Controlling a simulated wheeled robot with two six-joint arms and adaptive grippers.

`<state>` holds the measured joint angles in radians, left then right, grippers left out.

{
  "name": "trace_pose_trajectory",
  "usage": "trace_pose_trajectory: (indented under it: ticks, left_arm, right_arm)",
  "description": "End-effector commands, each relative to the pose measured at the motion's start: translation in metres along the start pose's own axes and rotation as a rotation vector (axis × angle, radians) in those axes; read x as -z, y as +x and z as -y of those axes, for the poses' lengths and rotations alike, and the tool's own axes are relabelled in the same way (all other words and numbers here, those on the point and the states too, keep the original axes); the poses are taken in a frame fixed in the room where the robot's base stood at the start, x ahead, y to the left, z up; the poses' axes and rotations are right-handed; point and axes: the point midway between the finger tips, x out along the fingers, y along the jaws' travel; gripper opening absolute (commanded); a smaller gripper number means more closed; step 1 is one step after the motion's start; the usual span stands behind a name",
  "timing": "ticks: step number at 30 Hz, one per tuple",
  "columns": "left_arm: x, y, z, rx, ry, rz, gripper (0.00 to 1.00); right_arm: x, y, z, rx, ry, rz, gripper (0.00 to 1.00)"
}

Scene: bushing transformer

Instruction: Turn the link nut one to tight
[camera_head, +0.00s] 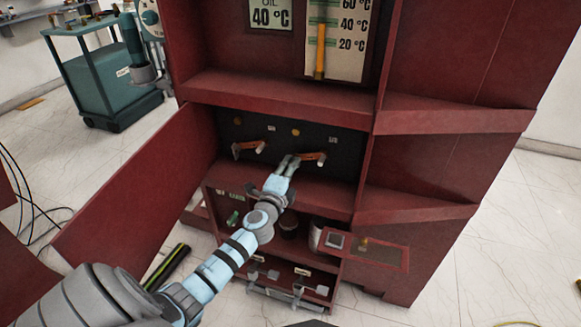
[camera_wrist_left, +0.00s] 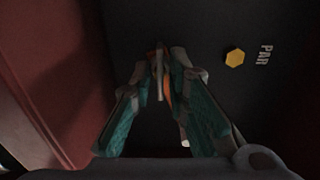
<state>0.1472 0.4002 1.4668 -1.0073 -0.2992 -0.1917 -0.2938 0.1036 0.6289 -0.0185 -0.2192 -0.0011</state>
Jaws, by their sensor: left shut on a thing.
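Two copper-coloured links sit on the dark back panel of the open red compartment: a left link (camera_head: 249,147) and a right link (camera_head: 314,156), each with a pale stud or nut end sticking out. My left gripper (camera_head: 291,160) reaches into the compartment at the left end of the right link. In the left wrist view its fingers (camera_wrist_left: 161,80) close around a small grey piece, seemingly a link nut, in front of the orange link (camera_wrist_left: 167,92). The fingers hide most of that nut, and I cannot tell its number or how tight it is. My right gripper is not in view.
A red door (camera_head: 135,190) stands open at the left. A yellow hexagonal head (camera_wrist_left: 235,57) is beside lettering on the panel. A lower bay holds a tray with small parts (camera_head: 290,278), and a small red shelf (camera_head: 375,250) juts out right. A teal cart (camera_head: 105,80) stands behind.

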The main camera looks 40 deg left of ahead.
Motion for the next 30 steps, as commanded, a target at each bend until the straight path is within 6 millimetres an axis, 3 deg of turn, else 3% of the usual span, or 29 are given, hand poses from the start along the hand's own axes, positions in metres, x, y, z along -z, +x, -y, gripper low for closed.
trace_pose_trajectory:
  ticks: [6, 7, 9, 19, 23, 30]
  left_arm:
    - [0.0, 0.0, -0.001, -0.002, -0.001, 0.0, 0.0]
    - [0.0, 0.0, -0.001, -0.002, -0.001, 0.0, 0.17]
    - [0.0, 0.0, -0.001, -0.001, -0.001, 0.0, 0.25]
    - [0.0, -0.004, -0.001, 0.0, -0.001, 0.0, 0.25]
    - [0.0, -0.026, -0.001, -0.001, -0.001, -0.001, 0.25]
    - [0.0, -0.093, -0.002, -0.004, 0.0, -0.001, 0.25]
  right_arm:
    - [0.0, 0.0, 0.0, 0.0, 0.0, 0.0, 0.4]
    - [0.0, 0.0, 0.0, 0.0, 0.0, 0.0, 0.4]
    - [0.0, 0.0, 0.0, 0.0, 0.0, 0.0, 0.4]
    - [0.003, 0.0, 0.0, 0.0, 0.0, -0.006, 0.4]
    - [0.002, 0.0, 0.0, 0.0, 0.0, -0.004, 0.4]
    - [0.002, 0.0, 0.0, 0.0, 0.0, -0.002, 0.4]
